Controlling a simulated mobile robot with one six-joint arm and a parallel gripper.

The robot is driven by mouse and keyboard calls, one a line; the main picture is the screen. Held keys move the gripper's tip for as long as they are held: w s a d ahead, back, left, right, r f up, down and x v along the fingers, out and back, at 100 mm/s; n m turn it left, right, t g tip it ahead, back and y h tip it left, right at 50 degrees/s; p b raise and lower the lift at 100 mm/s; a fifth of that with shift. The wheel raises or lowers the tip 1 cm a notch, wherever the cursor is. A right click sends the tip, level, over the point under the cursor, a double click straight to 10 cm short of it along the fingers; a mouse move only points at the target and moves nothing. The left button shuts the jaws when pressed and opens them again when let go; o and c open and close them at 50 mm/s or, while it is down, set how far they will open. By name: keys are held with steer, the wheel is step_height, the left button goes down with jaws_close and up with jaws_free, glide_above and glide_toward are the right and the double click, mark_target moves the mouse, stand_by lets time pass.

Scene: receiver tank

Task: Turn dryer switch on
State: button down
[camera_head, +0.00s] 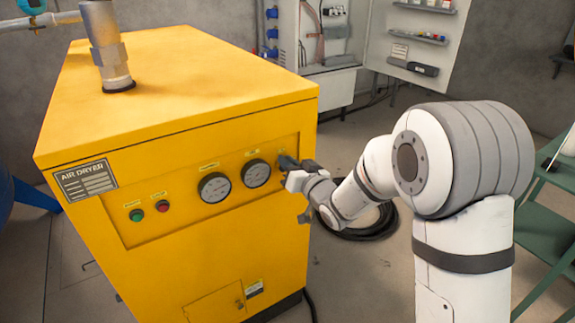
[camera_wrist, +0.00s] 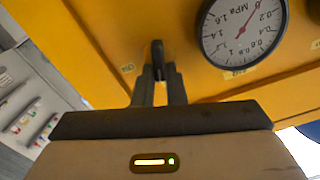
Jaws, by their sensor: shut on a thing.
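The yellow air dryer (camera_head: 180,95) stands at the left, with a front panel of gauges and buttons. The dryer switch (camera_wrist: 157,50) is a dark knob on the panel, between my fingertips in the wrist view. My gripper (camera_wrist: 157,72) is shut on this switch. In the head view my gripper (camera_head: 288,165) is at the right end of the panel, just right of the gauges, and hides the switch. The switch handle looks roughly upright in the wrist view; its exact setting cannot be told.
Two gauges sit left of my gripper, the nearer one (camera_head: 256,173) close beside it. A green button (camera_head: 137,215) and a red button (camera_head: 163,206) are farther left. A pipe (camera_head: 104,45) rises from the dryer top. A coiled black hose (camera_head: 370,222) lies on the floor. Green shelving (camera_head: 545,225) stands right.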

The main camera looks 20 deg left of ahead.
steer(key=shift+w+d+f+m+p, duration=0.15)
steer(key=shift+f+m+p, duration=0.1)
steer(key=shift+m, duration=2.1)
steer(key=shift+w+d+f+m+p, duration=0.1)
steer(key=shift+f+m+p, duration=0.1)
steer(key=shift+m, duration=2.1)
steer(key=shift+w+d+f+m+p, duration=0.15)
steer(key=shift+f+m+p, duration=0.1)
steer(key=shift+m, duration=2.4)
steer(key=c, duration=1.5)
jaws_free()
steer(key=shift+v, duration=3.9)
